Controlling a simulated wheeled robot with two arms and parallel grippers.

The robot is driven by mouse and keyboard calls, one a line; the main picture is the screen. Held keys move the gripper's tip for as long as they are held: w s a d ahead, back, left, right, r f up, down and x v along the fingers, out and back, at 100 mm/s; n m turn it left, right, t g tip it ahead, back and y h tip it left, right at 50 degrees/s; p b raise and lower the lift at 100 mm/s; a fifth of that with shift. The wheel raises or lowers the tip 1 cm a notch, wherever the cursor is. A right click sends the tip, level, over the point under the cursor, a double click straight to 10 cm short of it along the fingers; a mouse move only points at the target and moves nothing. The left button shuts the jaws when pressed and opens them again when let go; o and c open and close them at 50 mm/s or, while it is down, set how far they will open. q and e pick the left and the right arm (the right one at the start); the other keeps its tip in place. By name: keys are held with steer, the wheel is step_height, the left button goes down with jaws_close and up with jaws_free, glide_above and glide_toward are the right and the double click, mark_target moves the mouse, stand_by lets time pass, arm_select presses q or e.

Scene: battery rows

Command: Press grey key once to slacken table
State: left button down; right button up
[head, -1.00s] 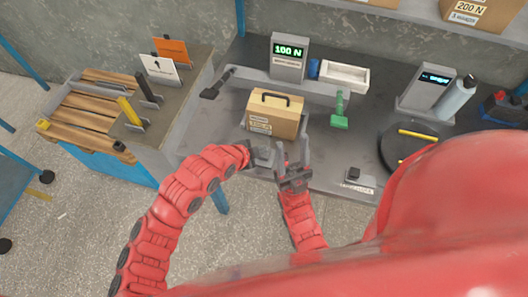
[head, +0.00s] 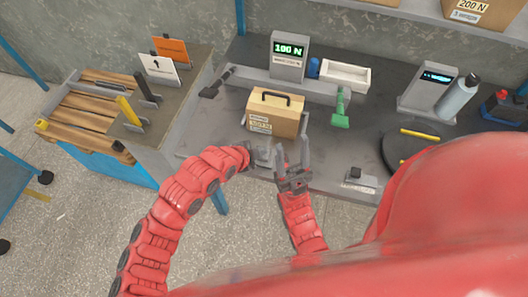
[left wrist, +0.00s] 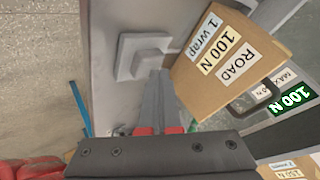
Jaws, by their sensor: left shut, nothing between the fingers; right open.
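A raised grey square key (left wrist: 143,57) sits on the grey bench surface in the left wrist view, beside the cardboard box marked 100 N (left wrist: 228,55). In the head view the key's place in front of the box (head: 272,113) is crowded by my grippers, and I cannot clearly separate it. My left gripper (left wrist: 160,80) is shut and empty, its tips close to the key's edge; I cannot tell whether they touch. My right gripper (head: 292,155) is open and empty just in front of the box. A display (head: 289,48) behind the box reads 100 N.
A small base with a black knob (head: 357,177) lies on the front edge. A white tray (head: 345,75), a bottle (head: 458,97) and a round dark plate (head: 393,150) stand farther right. A side rack (head: 160,115) is at left.

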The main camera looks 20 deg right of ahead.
arm_select(q)
steer(key=shift+f+b, duration=0.3)
steer(key=shift+f, duration=0.05)
steer(key=shift+r, duration=0.1)
stand_by(0.4)
steer(key=shift+r+p, duration=0.55)
steer(key=shift+r, duration=0.7)
step_height(320, 180, up, 5)
steer(key=shift+r+p, duration=0.1)
steer(key=shift+p, duration=0.75)
